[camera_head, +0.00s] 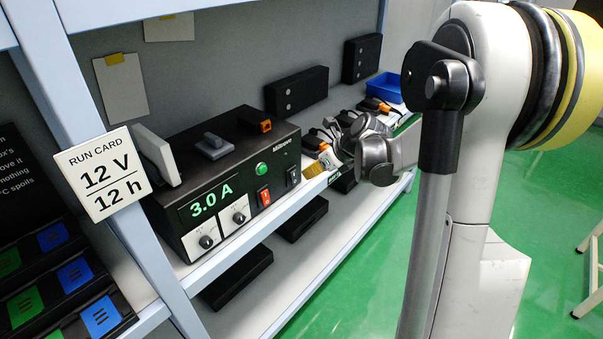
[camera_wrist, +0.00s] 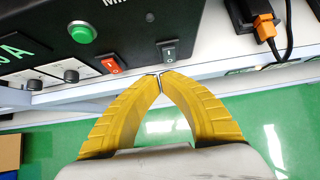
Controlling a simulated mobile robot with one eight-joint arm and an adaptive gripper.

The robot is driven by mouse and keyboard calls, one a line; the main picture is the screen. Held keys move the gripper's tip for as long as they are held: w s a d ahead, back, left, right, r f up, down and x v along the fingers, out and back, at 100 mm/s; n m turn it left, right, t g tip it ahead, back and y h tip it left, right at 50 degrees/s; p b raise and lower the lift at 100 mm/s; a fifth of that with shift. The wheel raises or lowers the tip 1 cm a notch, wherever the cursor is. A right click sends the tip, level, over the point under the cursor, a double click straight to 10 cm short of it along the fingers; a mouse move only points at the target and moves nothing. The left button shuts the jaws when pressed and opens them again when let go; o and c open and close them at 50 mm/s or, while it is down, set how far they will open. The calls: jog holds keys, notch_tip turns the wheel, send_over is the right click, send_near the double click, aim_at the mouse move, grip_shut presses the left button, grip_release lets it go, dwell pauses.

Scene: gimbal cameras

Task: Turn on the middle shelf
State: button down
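A black power supply (camera_head: 225,165) stands on the shelf (camera_head: 290,210). Its display (camera_head: 211,200) reads 3.0 A in green. Its front carries a round green button (camera_head: 261,169), a red rocker switch (camera_head: 264,197), a black rocker switch (camera_head: 293,177) and two knobs (camera_head: 206,241). In the wrist view the green button (camera_wrist: 83,32), red switch (camera_wrist: 111,65) and black switch (camera_wrist: 168,50) show. My gripper (camera_wrist: 160,76) has its yellow fingertips together, with nothing seen between them. The tips are just below the black switch; contact cannot be told. In the head view my gripper (camera_head: 318,168) is partly hidden.
A run card (camera_head: 103,174) reading 12 V / 12 h hangs on the left post. Black devices with orange plugs (camera_head: 326,155) and cables stand right of the supply. A blue bin (camera_head: 386,87) is further back. Black boxes (camera_head: 238,277) lie below. Green floor is open in front.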

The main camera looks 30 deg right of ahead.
jog(key=p+v, duration=0.1)
jog(key=v, duration=0.5)
jog(key=shift+w+r, duration=0.3)
jog(key=s+a+r+n+g+h+b, duration=0.1)
jog(key=s+a+n+b, duration=0.1)
jog(key=s+a+n, duration=0.45)
jog(key=s+a+r+n+h+b, duration=0.1)
jog(key=s+a+n, duration=0.3)
jog(key=a+n, duration=0.55)
jog(key=s+a+f+n+b, duration=0.1)
jog(key=s+n, duration=0.4)
jog(key=n, duration=0.3)
jog(key=s+a+f+n+b, duration=0.1)
jog(key=s+a+f+n, duration=0.1)
jog(key=s+n, duration=0.3)
jog(key=n, duration=0.3)
jog(key=shift+a+f+h, duration=0.3)
jog(key=shift+h, duration=0.1)
